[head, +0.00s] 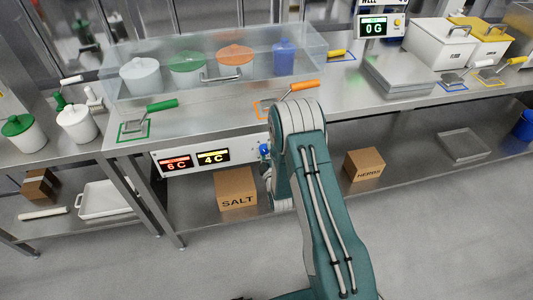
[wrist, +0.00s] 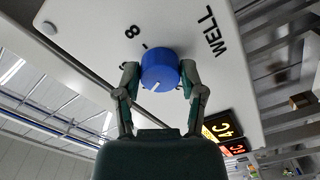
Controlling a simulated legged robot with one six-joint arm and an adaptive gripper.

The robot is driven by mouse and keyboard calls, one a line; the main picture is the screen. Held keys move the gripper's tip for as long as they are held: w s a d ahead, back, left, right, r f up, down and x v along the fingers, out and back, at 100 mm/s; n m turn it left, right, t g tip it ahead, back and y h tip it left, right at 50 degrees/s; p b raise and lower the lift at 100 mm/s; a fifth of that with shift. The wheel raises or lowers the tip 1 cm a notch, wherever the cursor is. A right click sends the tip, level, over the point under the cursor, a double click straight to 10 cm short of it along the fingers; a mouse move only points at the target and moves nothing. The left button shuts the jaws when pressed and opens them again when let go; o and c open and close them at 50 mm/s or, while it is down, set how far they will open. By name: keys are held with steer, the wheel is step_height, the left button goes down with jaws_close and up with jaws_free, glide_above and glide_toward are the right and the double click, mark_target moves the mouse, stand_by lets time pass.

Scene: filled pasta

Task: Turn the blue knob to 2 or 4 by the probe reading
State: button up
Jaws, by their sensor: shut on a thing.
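The blue knob (wrist: 160,69) sits on a white panel (wrist: 90,20) in the wrist view. My gripper (wrist: 160,76) is shut on it, one finger on each side. A white pointer line on the knob's face points to the lower left there. An 8 and the word WELL are printed near it; other marks are hidden or too small to read. In the head view the knob (head: 264,151) shows at the panel's right end, partly behind my arm. The red display (head: 176,164) reads 6 C and the yellow display (head: 213,157) reads 4 C.
A clear case (head: 340,62) with several lidded pots stands on the steel counter above the panel. Salt (head: 236,188) and herbs (head: 364,164) boxes sit on the lower shelf. A scale display (head: 373,27) reads 0 G. White bins (head: 437,45) stand at the right.

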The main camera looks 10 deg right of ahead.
steer(key=shift+a, duration=0.2)
stand_by(0.4)
steer(key=o, duration=1.1)
steer(key=shift+w, duration=0.1)
steer(key=shift+o, duration=0.2)
steer(key=shift+a, duration=0.1)
steer(key=s, duration=1.2)
